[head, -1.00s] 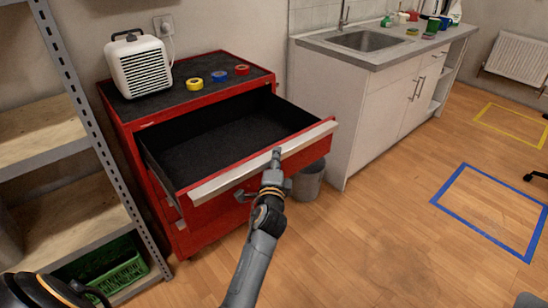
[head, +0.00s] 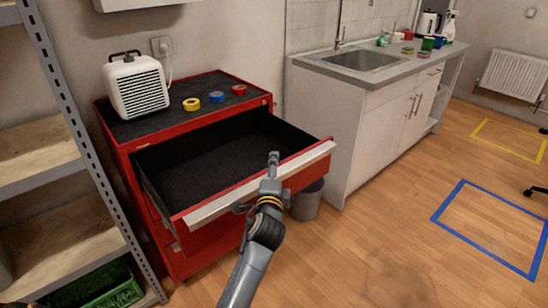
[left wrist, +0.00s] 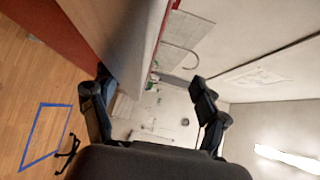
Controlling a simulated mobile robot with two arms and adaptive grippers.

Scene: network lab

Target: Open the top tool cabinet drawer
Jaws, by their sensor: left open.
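The red tool cabinet (head: 140,142) stands against the wall in the head view. Its top drawer (head: 205,160) is pulled far out, with an empty-looking dark interior and a pale strip (head: 225,204) along its front edge. My left gripper (head: 273,160) is at that front edge, right of its middle, with its tip showing above the strip. In the left wrist view the left gripper (left wrist: 150,103) has its fingers spread, and the drawer front (left wrist: 125,45) reaches down close beside the left-hand finger. I cannot tell if they touch. My right gripper is not in view.
A white heater (head: 137,85) and yellow, blue and red tape rolls (head: 216,97) lie on the cabinet top. A metal shelf (head: 70,130) stands close on the left. A grey bin (head: 306,203) and sink counter (head: 375,100) are on the right. Floor in front is open.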

